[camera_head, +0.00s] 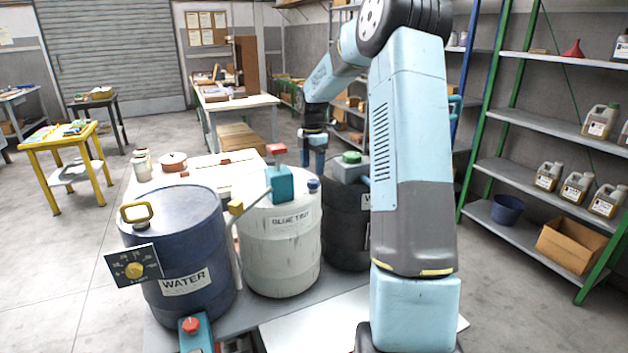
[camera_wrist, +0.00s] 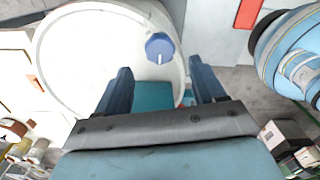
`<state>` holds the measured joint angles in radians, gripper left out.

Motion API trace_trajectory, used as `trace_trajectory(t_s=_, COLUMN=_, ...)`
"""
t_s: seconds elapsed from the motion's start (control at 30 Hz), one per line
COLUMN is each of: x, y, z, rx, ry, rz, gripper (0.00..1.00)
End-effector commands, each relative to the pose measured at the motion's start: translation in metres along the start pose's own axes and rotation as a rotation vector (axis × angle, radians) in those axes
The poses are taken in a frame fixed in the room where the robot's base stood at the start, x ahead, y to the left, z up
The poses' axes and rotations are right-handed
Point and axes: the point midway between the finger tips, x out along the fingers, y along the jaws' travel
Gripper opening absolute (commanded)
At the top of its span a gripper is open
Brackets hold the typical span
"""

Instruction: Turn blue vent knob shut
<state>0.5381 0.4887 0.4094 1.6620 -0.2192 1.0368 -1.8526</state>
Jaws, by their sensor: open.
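The blue vent knob (camera_head: 313,186) sits on the top of the white drum (camera_head: 281,240), near its right rim. The wrist view shows the knob (camera_wrist: 159,47) from above, with a pale line on it. My gripper (camera_head: 314,158) points down above the drum's right side. In the wrist view my gripper (camera_wrist: 162,80) is open, and the knob lies beyond the fingertips, roughly midway between their lines. The fingers are apart from the knob. A teal block (camera_head: 280,184) with a red top stands on the drum beside the knob; part of it shows between the fingers in the wrist view.
A blue drum (camera_head: 178,245) marked WATER stands left, with a dial panel (camera_head: 133,268) before it. A dark drum (camera_head: 346,225) with a green-topped cap (camera_head: 351,157) stands close on the right. A lever with a yellow end (camera_head: 236,208) reaches left from the teal block.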

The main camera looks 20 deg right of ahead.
Motion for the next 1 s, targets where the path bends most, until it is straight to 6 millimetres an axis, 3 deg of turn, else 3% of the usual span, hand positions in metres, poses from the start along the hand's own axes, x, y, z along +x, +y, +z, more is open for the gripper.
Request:
trace_trajectory(t_s=0.1, x=0.021, y=0.0, z=0.0, rx=0.0, ry=0.002, rz=-0.002, gripper=0.69)
trace_trajectory(t_s=0.33, x=0.049, y=0.0, z=0.0, rx=0.0, ry=0.001, rz=-0.001, gripper=0.69)
trace_trajectory(t_s=0.77, x=0.058, y=0.0, z=0.001, rx=0.001, ry=0.0, rz=0.0, gripper=0.69)
trace_trajectory(t_s=1.0, x=0.058, y=0.0, z=0.001, rx=0.002, ry=0.0, rz=0.001, gripper=0.49)
